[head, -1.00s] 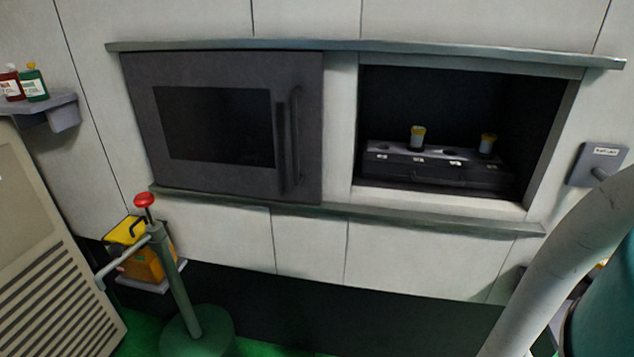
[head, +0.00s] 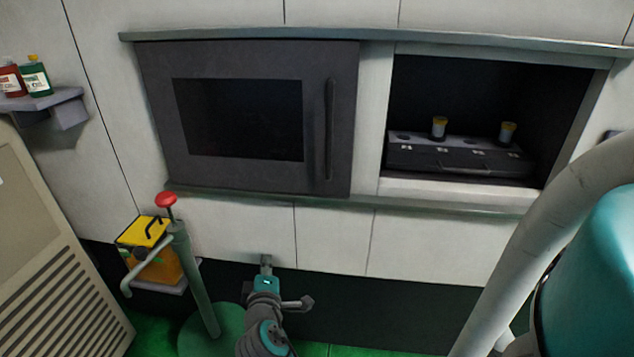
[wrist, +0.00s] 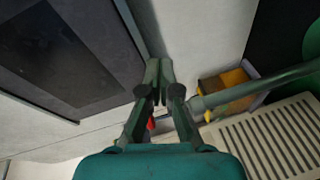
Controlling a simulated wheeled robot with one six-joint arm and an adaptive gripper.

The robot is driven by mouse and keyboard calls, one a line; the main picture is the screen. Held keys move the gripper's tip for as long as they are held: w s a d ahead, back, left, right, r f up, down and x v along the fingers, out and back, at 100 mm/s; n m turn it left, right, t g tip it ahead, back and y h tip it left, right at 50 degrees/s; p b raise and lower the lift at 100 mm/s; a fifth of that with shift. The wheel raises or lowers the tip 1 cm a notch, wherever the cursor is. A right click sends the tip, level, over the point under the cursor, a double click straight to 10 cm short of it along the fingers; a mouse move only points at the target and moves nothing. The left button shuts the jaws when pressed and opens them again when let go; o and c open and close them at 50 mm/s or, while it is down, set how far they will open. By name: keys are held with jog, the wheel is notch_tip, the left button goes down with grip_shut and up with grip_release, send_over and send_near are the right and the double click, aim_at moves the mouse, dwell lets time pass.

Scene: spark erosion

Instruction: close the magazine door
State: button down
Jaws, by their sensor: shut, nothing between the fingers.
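The magazine door (head: 245,175) is a dark grey sliding panel with a black window and a vertical bar handle (head: 330,130) near its right edge. It sits between two rails, left of the magazine opening (head: 480,80), which is uncovered. Inside stands a dark rack (head: 455,155) with two yellow-topped holders. My gripper (head: 266,262) is low in front of the wall, below the door, shut and empty. In the wrist view my gripper (wrist: 158,75) has its fingers together, with the door (wrist: 60,55) at upper left, apart from them.
The upper rail (head: 370,40) and lower rail (head: 370,202) run past the opening. A green post (head: 195,280) with a red knob (head: 166,199) and an orange-yellow box (head: 150,260) stand at left. A shelf (head: 60,100) holds two bottles. A beige louvred cabinet (head: 45,230) is far left.

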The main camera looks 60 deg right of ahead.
jog(key=w+d+r+m+g+h, duration=0.1)
jog(key=d+r+m+g+h, duration=0.15)
jog(key=d+r, duration=0.35)
jog(key=m+g+h, duration=0.2)
jog(key=m+g, duration=0.1)
jog(key=g, duration=0.2)
send_near(323, 168)
jog(key=w+a+r, duration=0.2)
jog(key=w+a, duration=0.1)
jog(key=a, duration=0.2)
jog(key=shift+n+y, duration=0.25)
jog(key=d, duration=0.6)
jog(key=w+d+f, duration=0.1)
jog(key=d, duration=0.2)
jog(key=shift+w+d, duration=0.15)
jog(key=shift+d, duration=0.15)
jog(key=s, duration=0.2)
jog(key=d, duration=0.1)
jog(key=shift+s+f, duration=0.3)
jog(key=shift+s, duration=0.1)
jog(key=shift+s+d, duration=0.15)
jog(key=shift+s, duration=0.25)
jog(key=shift+f, duration=0.1)
